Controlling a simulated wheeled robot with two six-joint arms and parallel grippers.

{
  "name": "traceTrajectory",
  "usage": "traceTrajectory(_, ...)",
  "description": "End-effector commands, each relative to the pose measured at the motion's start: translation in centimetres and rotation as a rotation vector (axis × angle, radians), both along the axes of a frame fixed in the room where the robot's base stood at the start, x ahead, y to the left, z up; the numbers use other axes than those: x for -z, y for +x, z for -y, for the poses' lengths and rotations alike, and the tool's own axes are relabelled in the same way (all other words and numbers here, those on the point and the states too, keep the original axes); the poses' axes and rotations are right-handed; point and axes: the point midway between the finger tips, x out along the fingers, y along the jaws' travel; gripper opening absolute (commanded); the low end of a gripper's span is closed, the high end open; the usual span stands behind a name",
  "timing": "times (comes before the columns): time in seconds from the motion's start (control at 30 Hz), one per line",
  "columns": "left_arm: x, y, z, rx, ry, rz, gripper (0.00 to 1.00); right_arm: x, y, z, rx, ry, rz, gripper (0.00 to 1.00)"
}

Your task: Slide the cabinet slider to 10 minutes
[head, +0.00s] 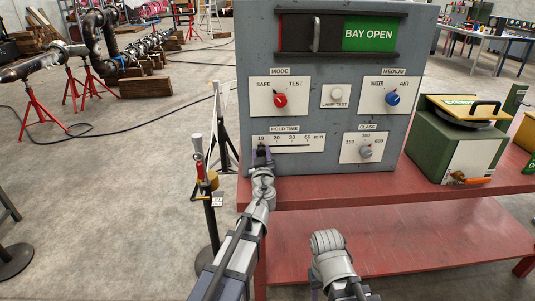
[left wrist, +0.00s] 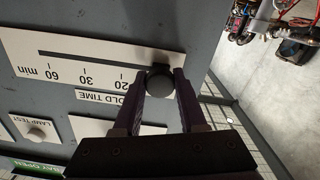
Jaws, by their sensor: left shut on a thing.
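The grey cabinet (head: 345,110) stands on a red bench and carries a white HOLD TIME plate (head: 290,142) marked 10, 20, 30 and 60 min. The slider knob (left wrist: 159,84) is dark and round and sits at the 10 end of the slot, past the 20 mark in the left wrist view. My left gripper (head: 262,152) is at the 10 end of the plate. Its two dark fingers are shut on the knob, one on each side, as the left wrist view (left wrist: 160,90) shows. The 10 label is hidden there. Of my right arm only links show; its fingers are not visible.
Red MODE knob (head: 280,100), blue MEDIUM knob (head: 393,98), grey CLASS knob (head: 366,151) and LAMP TEST button (head: 336,94) share the panel. A green box (head: 460,150) stands right on the bench (head: 420,190). A post (head: 211,215) stands left of my left arm.

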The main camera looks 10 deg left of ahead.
Motion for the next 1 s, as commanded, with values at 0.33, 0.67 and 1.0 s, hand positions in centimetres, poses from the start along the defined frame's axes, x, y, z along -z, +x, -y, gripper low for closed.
traceTrajectory(0.33, 0.0, -0.1, -0.4, -0.01, 0.0, 0.0, 0.63, 0.0, 0.0, 0.0, 0.0, 0.0, 0.0, 0.5)
traceTrajectory(0.67, 0.0, -0.1, -0.2, -0.006, 0.001, 0.0, 0.71, 0.0, 0.0, 0.0, 0.0, 0.0, 0.0, 0.5)
traceTrajectory(1.0, 0.0, -3.4, 0.6, -0.005, 0.001, -0.001, 0.71, 0.0, 0.0, 0.0, 0.0, 0.0, 0.0, 0.5)
